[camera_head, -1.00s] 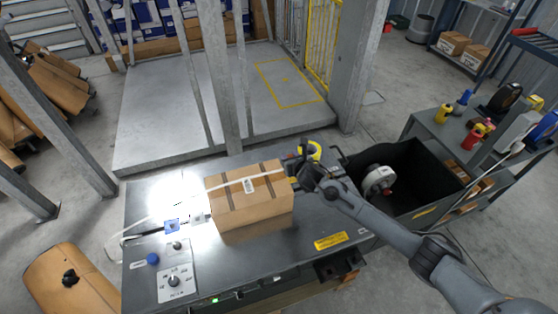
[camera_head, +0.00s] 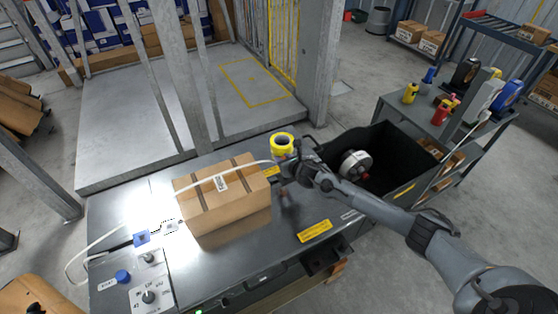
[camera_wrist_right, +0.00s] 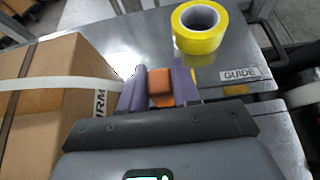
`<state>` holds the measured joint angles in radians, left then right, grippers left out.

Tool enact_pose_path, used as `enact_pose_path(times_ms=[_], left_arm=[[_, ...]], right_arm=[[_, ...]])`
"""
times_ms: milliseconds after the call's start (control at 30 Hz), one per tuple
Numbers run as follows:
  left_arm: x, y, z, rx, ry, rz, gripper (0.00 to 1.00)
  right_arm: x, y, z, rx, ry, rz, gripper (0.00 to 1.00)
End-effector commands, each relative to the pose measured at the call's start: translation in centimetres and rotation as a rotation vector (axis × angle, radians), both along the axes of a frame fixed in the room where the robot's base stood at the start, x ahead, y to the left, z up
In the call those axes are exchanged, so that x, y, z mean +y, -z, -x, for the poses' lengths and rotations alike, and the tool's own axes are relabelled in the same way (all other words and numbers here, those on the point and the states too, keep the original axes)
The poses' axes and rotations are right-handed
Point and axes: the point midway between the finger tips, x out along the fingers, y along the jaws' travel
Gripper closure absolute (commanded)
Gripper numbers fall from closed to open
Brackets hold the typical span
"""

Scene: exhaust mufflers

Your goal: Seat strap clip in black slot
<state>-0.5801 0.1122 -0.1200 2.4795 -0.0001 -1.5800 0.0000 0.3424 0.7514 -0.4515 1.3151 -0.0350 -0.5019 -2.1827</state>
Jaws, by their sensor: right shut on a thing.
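A white strap (camera_head: 240,164) runs over the brown cardboard box (camera_head: 221,199) and arches a little above its top toward my right gripper (camera_head: 277,172). In the right wrist view, that gripper (camera_wrist_right: 160,86) has its purple fingers shut on an orange block (camera_wrist_right: 160,88), which seems to be the strap clip. The strap (camera_wrist_right: 60,83) reaches the fingers from the left. The gripper is just right of the box, above the metal table. I cannot make out which dark opening is the black slot. My left gripper is out of view.
A yellow tape roll (camera_head: 282,143) stands behind the right gripper, near a GUIDE label (camera_wrist_right: 240,74). The metal table (camera_head: 255,250) carries a control panel (camera_head: 145,285) at left. A black bin (camera_head: 400,150) holding a white reel (camera_head: 356,163) is to the right.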

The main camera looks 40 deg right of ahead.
Motion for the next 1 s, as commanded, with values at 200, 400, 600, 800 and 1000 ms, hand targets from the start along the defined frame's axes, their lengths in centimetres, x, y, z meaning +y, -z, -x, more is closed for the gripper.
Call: enact_pose_path(times_ms=[200, 400, 600, 800, 1000], left_arm=[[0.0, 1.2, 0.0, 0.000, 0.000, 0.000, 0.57], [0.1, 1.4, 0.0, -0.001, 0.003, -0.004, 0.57], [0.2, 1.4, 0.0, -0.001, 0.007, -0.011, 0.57], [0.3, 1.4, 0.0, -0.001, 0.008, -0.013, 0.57], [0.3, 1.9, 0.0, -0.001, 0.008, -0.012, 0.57]], right_arm=[[-0.8, 1.4, 0.2, -0.001, 0.000, 0.000, 1.00], [-1.0, 1.7, 0.2, -0.001, 0.000, -0.001, 1.00], [-1.1, 1.7, 0.2, -0.001, 0.000, -0.001, 1.00], [-1.0, 1.8, 0.2, -0.001, 0.000, -0.001, 1.00], [-1.0, 2.3, 0.2, -0.001, -0.001, 0.000, 1.00]])
